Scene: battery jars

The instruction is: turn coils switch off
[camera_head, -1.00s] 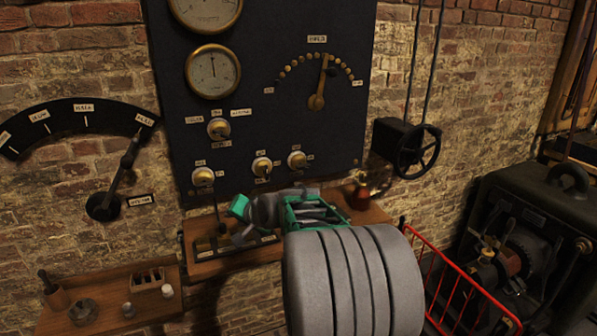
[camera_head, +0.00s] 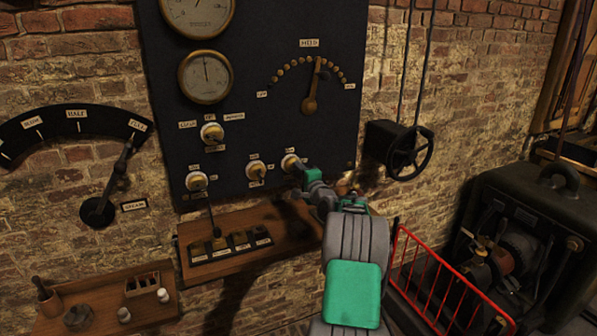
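The dark panel (camera_head: 264,110) on the brick wall carries several rotary switches with brass and white knobs. Three sit low: a left one (camera_head: 196,181), a middle one (camera_head: 256,170) and a right one (camera_head: 290,162). Another knob (camera_head: 212,132) sits higher at left. The small labels are too blurred to read, so I cannot tell which is the coils switch or its position. My gripper (camera_head: 298,172) is at the right low knob, touching or very close to it, and covers its lower right side. Its fingers are too small and dark to show whether they are open.
A wooden shelf (camera_head: 284,226) with a row of dark keys (camera_head: 231,247) lies below the panel. A black handwheel (camera_head: 410,153) hangs to the right. A red railing (camera_head: 450,285) and a dark machine (camera_head: 530,220) stand at lower right. A large lever (camera_head: 115,180) is at left.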

